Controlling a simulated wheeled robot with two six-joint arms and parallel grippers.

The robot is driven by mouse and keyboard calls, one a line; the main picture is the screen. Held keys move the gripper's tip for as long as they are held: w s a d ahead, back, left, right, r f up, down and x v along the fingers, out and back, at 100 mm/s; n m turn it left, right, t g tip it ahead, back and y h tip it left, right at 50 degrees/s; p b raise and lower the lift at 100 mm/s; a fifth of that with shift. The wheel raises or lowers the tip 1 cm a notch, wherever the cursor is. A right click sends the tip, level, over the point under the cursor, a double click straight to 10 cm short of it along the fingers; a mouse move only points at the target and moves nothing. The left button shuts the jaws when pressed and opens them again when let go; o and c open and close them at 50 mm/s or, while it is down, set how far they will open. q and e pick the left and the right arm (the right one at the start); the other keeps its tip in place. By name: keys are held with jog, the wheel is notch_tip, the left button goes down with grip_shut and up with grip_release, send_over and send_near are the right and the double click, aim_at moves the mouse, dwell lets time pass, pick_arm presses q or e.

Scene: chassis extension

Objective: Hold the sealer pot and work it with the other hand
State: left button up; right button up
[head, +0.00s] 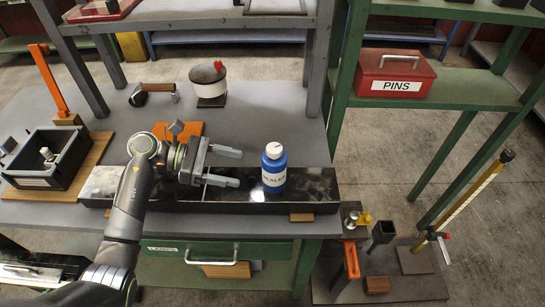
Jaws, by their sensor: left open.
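The sealer pot (274,168) is a blue bottle with a white cap and a white label. It stands upright on the right part of a long dark, shiny beam (318,184) lying along the front of the bench. My left gripper (236,168) is open, its two grey fingers pointing right toward the pot. The fingertips end a little short of the pot on its left, and nothing is between them. My right gripper is not in view.
A white round pot (208,82) and a handled tool (152,92) sit behind. A red PINS box (395,75) is on the green shelf at right. Bare bench lies behind the sealer pot.

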aim_at(263, 175)
pick_arm(q)
jog(key=shift+s+d, duration=0.1)
jog(key=shift+d, duration=0.2)
jog(key=x, duration=0.2)
jog(key=p+x, duration=0.1)
jog(key=x, duration=0.1)
jog(key=shift+s+d+r+p, duration=0.1)
jog(key=shift+s+d+p, duration=0.1)
jog(key=shift+d+p, duration=0.1)
jog(key=b+x, duration=0.2)
jog(key=x, duration=0.1)
jog(key=shift+f, duration=0.4)
jog(key=shift+w+d+b, duration=0.1)
jog(key=shift+d+b, duration=0.45)
jog(key=shift+d, duration=0.25)
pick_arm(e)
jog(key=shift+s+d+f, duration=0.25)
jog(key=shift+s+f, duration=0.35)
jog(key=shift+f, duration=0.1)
pick_arm(q)
jog(key=c, duration=0.6)
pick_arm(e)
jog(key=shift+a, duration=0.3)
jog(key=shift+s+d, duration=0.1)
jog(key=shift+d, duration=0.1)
